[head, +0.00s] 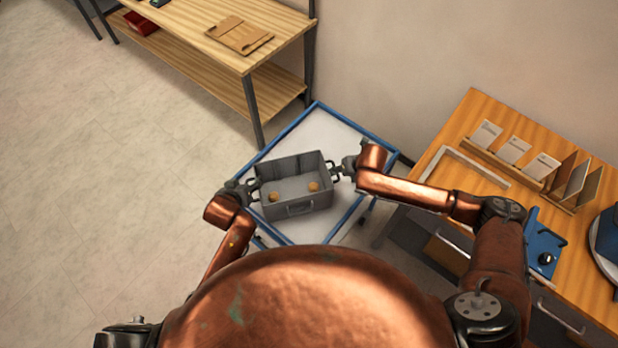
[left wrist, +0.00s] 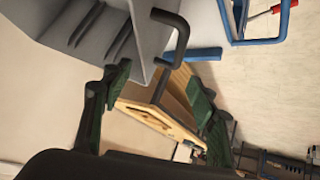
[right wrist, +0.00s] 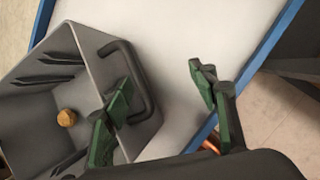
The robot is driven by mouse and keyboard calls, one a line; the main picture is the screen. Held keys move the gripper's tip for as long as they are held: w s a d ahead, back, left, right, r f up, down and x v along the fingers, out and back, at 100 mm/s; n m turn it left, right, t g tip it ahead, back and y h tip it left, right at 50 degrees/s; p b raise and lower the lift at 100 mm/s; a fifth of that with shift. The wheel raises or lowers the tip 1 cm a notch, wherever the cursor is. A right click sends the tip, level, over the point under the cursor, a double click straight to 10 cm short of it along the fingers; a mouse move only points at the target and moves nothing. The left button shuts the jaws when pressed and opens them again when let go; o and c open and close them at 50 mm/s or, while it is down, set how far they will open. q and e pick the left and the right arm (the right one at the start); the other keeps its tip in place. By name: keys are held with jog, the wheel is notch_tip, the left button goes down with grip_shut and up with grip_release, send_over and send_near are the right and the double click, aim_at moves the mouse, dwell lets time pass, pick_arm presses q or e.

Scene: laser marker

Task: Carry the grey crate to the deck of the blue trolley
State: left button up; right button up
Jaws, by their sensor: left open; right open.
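The grey crate (head: 323,199) appears to rest upright on the white deck of the blue-framed trolley (head: 318,125), with two small round brownish items (head: 313,186) inside. My left gripper (head: 249,188) is open at the crate's left end; in the left wrist view the dark end handle (left wrist: 181,38) lies just beyond the fingertips (left wrist: 157,80). My right gripper (head: 342,171) is open at the right end; in the right wrist view the other handle (right wrist: 138,75) lies by the left finger, and the fingers (right wrist: 160,78) are apart. Whether either finger touches is unclear.
A wooden shelf unit (head: 205,40) with a brown board stands behind the trolley at the left. A wooden bench (head: 465,130) with card holders and a blue device (head: 543,247) is at the right. Open floor (head: 90,190) lies to the left.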

jog(key=v, duration=1.1)
jog(key=shift+s+r, duration=0.2)
jog(key=shift+r, duration=0.2)
pick_arm(q)
jog(key=shift+c, duration=0.4)
jog(key=c, duration=0.7)
jog(key=shift+c, duration=0.2)
jog(key=shift+p+v, duration=1.65)
jog(key=shift+p, duration=0.3)
jog(key=p+v, duration=0.5)
jog(key=p, duration=0.1)
jog(key=shift+s+a+r, duration=0.1)
jog(key=shift+s+r, duration=0.1)
jog(key=shift+r, duration=0.1)
pick_arm(e)
notch_tip(320, 180, up, 11)
